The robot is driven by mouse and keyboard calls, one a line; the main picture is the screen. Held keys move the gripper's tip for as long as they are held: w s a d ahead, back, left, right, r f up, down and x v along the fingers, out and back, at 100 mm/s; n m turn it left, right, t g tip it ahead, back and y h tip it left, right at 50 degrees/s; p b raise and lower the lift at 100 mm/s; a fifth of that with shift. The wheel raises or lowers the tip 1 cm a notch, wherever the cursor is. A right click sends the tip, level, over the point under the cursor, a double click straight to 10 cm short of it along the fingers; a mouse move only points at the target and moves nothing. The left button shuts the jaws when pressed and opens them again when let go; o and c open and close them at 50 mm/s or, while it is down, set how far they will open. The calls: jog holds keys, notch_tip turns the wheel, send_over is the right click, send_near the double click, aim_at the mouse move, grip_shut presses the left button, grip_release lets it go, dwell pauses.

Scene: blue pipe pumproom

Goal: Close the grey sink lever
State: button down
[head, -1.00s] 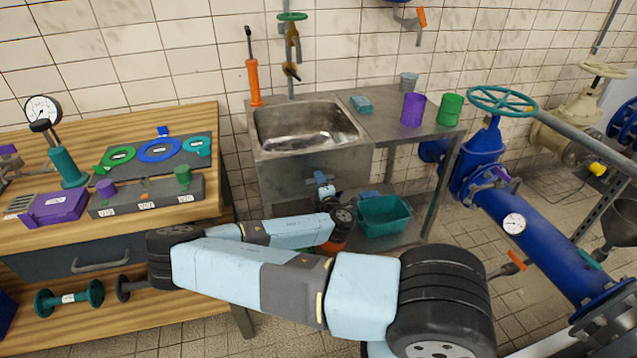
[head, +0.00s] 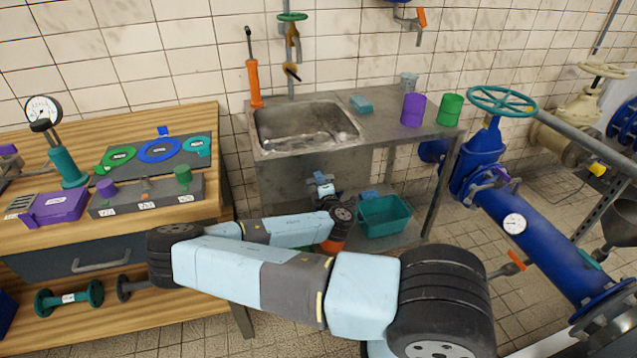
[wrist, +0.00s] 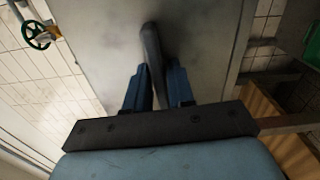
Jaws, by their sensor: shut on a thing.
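The grey sink lever (wrist: 152,55) shows in the wrist view as a dark grey bar standing out in front of the sink's metal front panel (wrist: 105,40). My gripper (wrist: 157,76) has its two blue fingers on either side of the lever and is shut on it. In the head view my gripper (head: 322,180) is at the front of the steel sink (head: 285,175), below the basin. The lever itself is too small or hidden there to make out.
A teal crate (head: 385,215) sits on the shelf right of my gripper. The wooden workbench (head: 215,150) stands to the left. A purple cup (head: 413,110) and a green cup (head: 450,110) stand on the sink counter. A blue pipe (head: 540,240) runs at the right.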

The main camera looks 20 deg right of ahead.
jog(key=shift+f, duration=0.2)
jog(key=c, duration=1.2)
grip_release()
jog(key=shift+o, duration=0.2)
jog(key=shift+r, duration=0.1)
jog(key=s, duration=1.3)
jog(key=shift+s, duration=0.4)
jog(key=shift+m, duration=0.3)
